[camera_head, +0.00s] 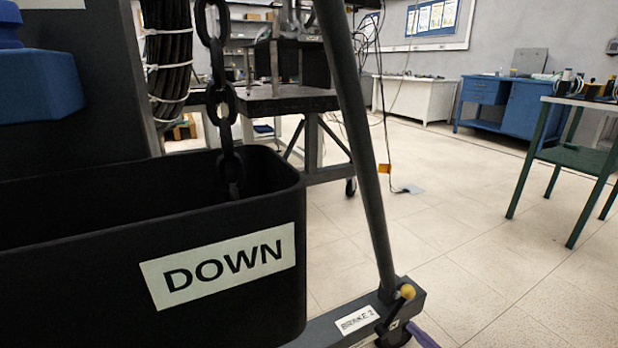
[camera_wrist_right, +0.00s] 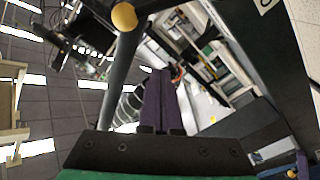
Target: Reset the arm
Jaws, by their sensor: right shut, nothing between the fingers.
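My right gripper (camera_head: 421,334) shows only as a small purple finger piece at the bottom edge of the head view. It is beside the yellow-knobbed brake lever (camera_head: 407,292) at the foot labelled "BRAKE 2". In the right wrist view the purple fingers (camera_wrist_right: 160,98) are together with nothing between them. The yellow knob (camera_wrist_right: 124,17) is beyond the fingertips, up and to the left, and looks apart from them. My left gripper is in neither view.
A black bin labelled "DOWN" (camera_head: 230,265) fills the lower left, with a chain (camera_head: 222,95) hanging into it. A slanted dark post (camera_head: 355,130) rises from the brake foot. Open tiled floor (camera_head: 480,215) lies right, before a green-legged table (camera_head: 575,155).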

